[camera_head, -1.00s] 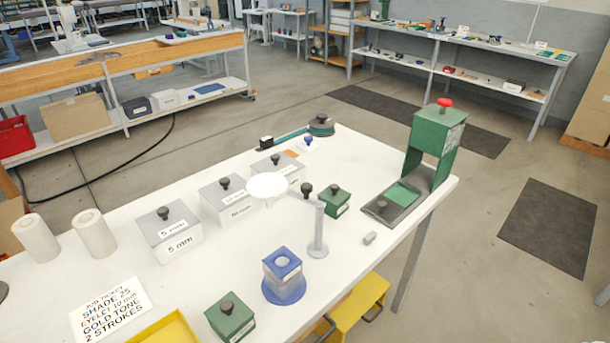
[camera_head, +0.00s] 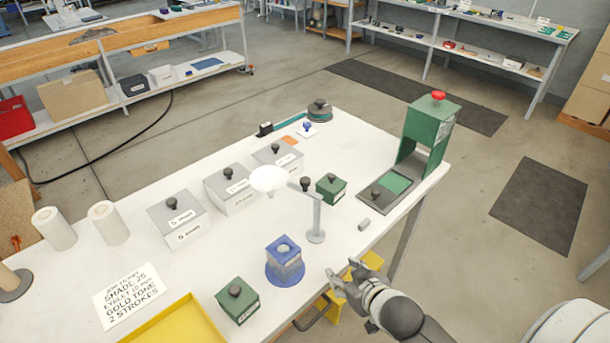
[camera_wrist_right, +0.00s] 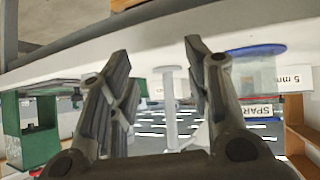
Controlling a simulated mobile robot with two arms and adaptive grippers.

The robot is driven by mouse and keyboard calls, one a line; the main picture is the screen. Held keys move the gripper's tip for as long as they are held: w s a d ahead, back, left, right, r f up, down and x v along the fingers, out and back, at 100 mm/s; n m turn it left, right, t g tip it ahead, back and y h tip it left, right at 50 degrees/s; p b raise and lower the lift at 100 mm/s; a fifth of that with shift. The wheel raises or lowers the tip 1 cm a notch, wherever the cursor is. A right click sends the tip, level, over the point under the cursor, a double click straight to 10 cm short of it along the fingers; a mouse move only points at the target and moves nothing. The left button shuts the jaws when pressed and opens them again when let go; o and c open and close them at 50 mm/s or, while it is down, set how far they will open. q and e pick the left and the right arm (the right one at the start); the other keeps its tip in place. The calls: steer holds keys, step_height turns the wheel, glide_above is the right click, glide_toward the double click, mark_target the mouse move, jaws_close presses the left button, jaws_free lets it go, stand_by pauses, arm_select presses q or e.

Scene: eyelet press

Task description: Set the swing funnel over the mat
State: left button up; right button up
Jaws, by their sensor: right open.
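The swing funnel has a white round bowl (camera_head: 269,178) on a thin arm from a grey post (camera_head: 317,220). A black knob (camera_head: 306,183) shows by the arm. The bowl hangs left of the post, near the grey boxes. A green mat (camera_head: 396,182) lies on the base of the green press (camera_head: 427,135), right of the post; I cannot tell whether it is the mat meant. My right gripper (camera_head: 343,270) is open and empty by the table's near edge, in front of the post. In the right wrist view its fingers (camera_wrist_right: 157,55) are spread. My left gripper is not in view.
A blue block (camera_head: 284,255) on a round base and a green knobbed box (camera_head: 237,301) stand near the front edge. Another green box (camera_head: 331,188) is close behind the post. A small grey piece (camera_head: 364,224) lies to its right. A yellow stool (camera_head: 345,300) is below the edge.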

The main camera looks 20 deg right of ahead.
steer(key=w+d+r+t+y, duration=0.2)
steer(key=w+r+t, duration=0.2)
steer(key=w+r, duration=0.3)
steer(key=n+t+y+p, duration=0.1)
steer(key=n+t+y, duration=0.2)
steer(key=y, duration=0.1)
glide_toward(309, 182)
steer(key=w, duration=0.1)
steer(key=p+x, duration=0.2)
steer(key=x, duration=0.7)
steer(key=shift+s+a, duration=0.1)
steer(key=shift+w+a+p, duration=0.25)
steer(key=shift+w+p, duration=0.05)
steer(key=shift+w, duration=0.35)
jaws_close()
